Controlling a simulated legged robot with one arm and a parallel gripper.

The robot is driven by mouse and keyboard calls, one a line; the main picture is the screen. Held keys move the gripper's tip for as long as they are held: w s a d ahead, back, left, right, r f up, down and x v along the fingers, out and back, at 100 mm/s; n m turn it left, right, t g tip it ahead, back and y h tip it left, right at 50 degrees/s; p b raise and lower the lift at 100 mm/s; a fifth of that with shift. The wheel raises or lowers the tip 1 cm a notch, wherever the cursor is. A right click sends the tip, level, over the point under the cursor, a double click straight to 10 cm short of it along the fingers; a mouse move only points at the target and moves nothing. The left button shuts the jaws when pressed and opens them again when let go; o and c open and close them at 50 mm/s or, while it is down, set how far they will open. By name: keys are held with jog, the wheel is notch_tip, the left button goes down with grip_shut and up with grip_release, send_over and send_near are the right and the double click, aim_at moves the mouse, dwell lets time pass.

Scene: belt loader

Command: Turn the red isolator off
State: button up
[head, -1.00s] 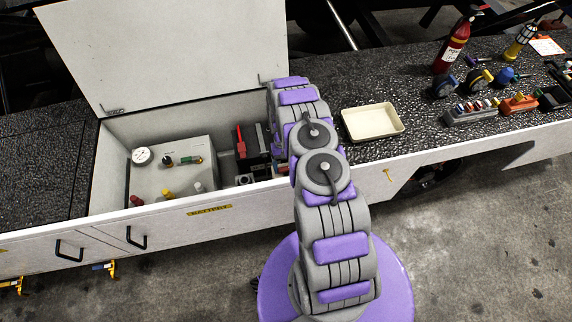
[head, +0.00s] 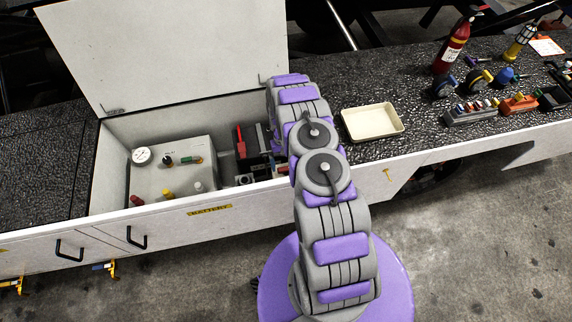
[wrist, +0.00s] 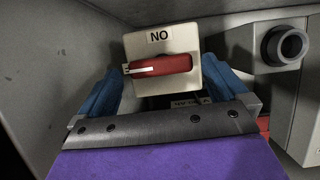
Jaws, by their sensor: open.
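The red isolator handle (wrist: 160,65) lies nearly level across a cream square plate (wrist: 162,45) in the wrist view. A white stripe marks the handle's left end. A label above it reads "NO" as seen in this view. My gripper (wrist: 162,66) is open, with one blue finger on each side of the plate and handle. I cannot tell whether either finger touches. In the head view my arm hides the isolator and gripper at the right end of the open compartment.
The open battery compartment (head: 150,233) has a raised white lid (head: 170,50). Inside stand a grey box with a gauge (head: 172,178) and a black unit with a red bar (head: 250,143). A grey cylindrical fitting (wrist: 285,45) sits close on the right. A cream tray (head: 372,122) lies on the deck.

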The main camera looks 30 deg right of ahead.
jog(key=p+v, duration=0.1)
jog(key=v, duration=1.5)
jog(key=s+a+r, duration=0.3)
jog(key=r, duration=0.5)
jog(key=s+a+r+n+t+b, duration=0.1)
jog(key=s+a+r, duration=0.3)
jog(key=r, duration=0.5)
jog(key=s+a+r, duration=0.3)
jog(key=r, duration=0.5)
jog(key=s+a+r, duration=0.2)
jog(key=s, duration=0.7)
jog(key=s+a+r+n+t+b, duration=0.1)
jog(key=s+a+r, duration=0.1)
jog(key=s, duration=0.8)
jog(key=s+a+r+n+h, duration=0.1)
jog(key=s+a+r, duration=0.2)
jog(key=s, duration=0.7)
jog(key=shift+s+r+t, duration=0.2)
jog(key=shift+r+t, duration=0.1)
jog(key=shift+r, duration=0.05)
jog(key=shift+c, duration=0.3)
